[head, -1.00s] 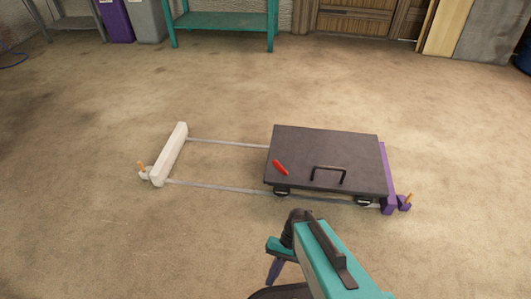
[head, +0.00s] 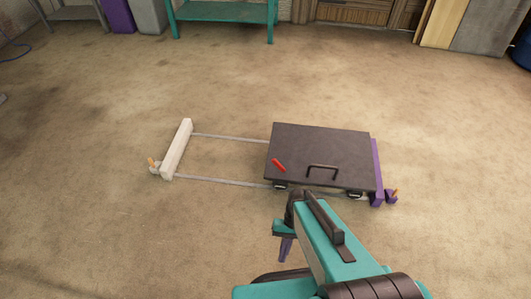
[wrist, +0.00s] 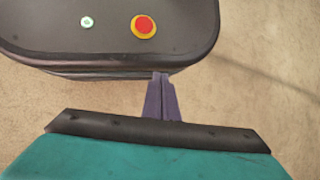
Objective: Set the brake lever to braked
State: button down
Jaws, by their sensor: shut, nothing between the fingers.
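The brake lever (head: 279,165) is a short red bar near the left front corner of a dark flat-topped cart (head: 345,150). It lies slanted, with its upper end to the left. The cart stands on two rails (head: 228,137), close to the purple end block (head: 377,172). My gripper (head: 286,250) hangs in front of the cart, lower in the picture and well apart from the lever. Its purple fingers are together and empty, as the wrist view (wrist: 161,78) also shows.
A black bow handle (head: 322,170) rises from the cart top, right of the lever. A white end block (head: 177,148) closes the left end of the rails. A teal bench (head: 222,18) stands at the back. The floor around the rails is clear.

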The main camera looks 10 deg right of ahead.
jog(key=s+d+r+h+p, duration=0.1)
jog(key=d+r+p, duration=0.2)
jog(key=r+p, duration=0.8)
jog(key=s+d+r+n+h+p, duration=0.1)
jog(key=d+r+h+p, duration=0.1)
jog(key=r+p, duration=1)
jog(key=d+p, duration=0.1)
jog(key=p, duration=0.2)
jog(key=shift+t, duration=0.3)
